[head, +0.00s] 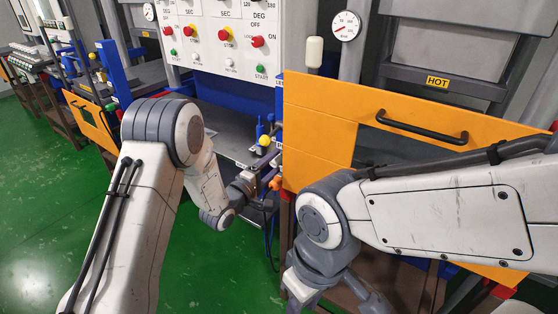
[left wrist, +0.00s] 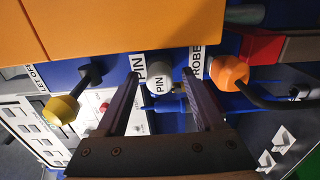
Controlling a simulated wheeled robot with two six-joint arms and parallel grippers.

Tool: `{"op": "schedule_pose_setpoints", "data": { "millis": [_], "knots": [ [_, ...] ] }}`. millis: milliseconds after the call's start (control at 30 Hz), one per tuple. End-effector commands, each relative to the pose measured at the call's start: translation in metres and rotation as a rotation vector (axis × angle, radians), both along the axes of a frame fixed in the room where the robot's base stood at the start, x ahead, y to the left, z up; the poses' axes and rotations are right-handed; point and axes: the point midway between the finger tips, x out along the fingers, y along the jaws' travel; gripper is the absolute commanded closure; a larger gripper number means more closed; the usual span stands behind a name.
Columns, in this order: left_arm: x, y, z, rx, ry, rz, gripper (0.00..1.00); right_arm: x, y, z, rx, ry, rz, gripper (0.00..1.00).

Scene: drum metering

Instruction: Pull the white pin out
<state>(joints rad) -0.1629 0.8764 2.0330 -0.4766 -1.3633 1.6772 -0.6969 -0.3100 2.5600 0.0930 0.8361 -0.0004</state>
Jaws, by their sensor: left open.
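My left gripper (left wrist: 163,80) is open, with one dark finger on each side of the pin head. Whether either finger touches the head cannot be told. In the head view my left gripper (head: 250,180) is at the blue fixture, and the pin cannot be made out there. My right arm reaches in from the right; its gripper is low in the head view, its jaws unclear.
A yellow knob (left wrist: 62,110) and an orange knob (left wrist: 229,73) flank the pin in the left wrist view. An orange panel (head: 321,130) with a black handle (head: 422,129) stands close on the right. The control board (head: 229,48) is behind. Green floor lies open at left.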

Motion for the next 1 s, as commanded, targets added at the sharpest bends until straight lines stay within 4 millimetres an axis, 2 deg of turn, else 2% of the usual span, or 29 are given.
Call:
{"op": "schedule_pose_setpoints", "data": {
  "millis": [967,1000],
  "knots": [
    [-0.0001,0.0003,0.0004,0.000,-0.001,0.000,0.30,0.0000,0.0000,-0.0011,0.000,0.000,0.000,0.61],
    [-0.0001,0.0003,0.0003,0.000,-0.001,0.000,0.34,0.0000,0.0000,-0.0011,0.000,0.000,0.000,0.61]
  ]
}}
